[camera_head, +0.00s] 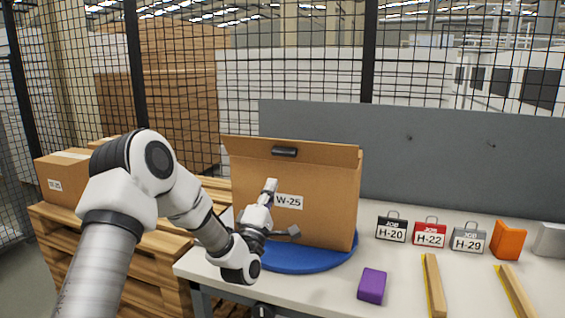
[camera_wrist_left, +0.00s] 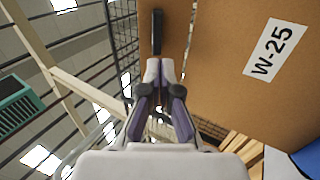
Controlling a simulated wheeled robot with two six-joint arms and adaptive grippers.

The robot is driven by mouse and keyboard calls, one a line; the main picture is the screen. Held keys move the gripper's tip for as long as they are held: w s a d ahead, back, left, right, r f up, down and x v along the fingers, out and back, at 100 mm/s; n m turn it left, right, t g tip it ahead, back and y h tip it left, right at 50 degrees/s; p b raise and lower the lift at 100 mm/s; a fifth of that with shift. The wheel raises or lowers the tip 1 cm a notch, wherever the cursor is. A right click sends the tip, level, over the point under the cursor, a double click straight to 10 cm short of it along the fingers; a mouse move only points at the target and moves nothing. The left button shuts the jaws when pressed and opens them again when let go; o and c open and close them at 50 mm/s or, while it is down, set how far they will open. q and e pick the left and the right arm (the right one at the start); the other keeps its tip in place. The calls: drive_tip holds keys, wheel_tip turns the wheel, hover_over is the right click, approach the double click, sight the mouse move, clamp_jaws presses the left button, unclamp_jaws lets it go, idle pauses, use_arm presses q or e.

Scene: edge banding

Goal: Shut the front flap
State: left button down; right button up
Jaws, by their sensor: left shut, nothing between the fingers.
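A cardboard box (camera_head: 305,222) labelled W-25 stands on a blue turntable (camera_head: 300,265). Along its top edge a flap strip (camera_head: 325,153) shows, with a black handle (camera_head: 285,151) on it; its exact angle is hard to tell. My left gripper (camera_head: 271,183) is shut and empty, pointing up in front of the box's labelled face, below the handle. In the left wrist view, my shut fingertips (camera_wrist_left: 159,68) show beside the cardboard face (camera_wrist_left: 225,70) and its label (camera_wrist_left: 275,48). A dark bar (camera_wrist_left: 157,30) lies beyond them; contact cannot be told. My right gripper is out of view.
On the white table (camera_head: 400,275), a purple block (camera_head: 372,286) lies at the front. Job tags (camera_head: 430,233), an orange block (camera_head: 509,240) and wooden strips (camera_head: 433,285) lie to the right. A grey panel (camera_head: 420,150) stands behind. Another box (camera_head: 65,178) sits on pallets at left.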

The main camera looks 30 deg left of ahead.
sight(282, 155)
use_arm(q)
drive_tip(key=p+x, duration=0.2)
drive_tip(key=x, duration=0.5)
drive_tip(key=shift+w+a+r, duration=0.1)
drive_tip(key=shift+w+r, duration=0.05)
drive_tip(key=shift+r, duration=0.2)
drive_tip(key=shift+w+a, duration=0.1)
drive_tip(key=shift+w, duration=0.2)
drive_tip(key=shift+s, duration=0.1)
drive_tip(key=shift+r+p, duration=0.15)
drive_tip(key=shift+p, duration=0.15)
drive_tip(key=shift+r+p, duration=0.15)
drive_tip(key=shift+p, duration=0.15)
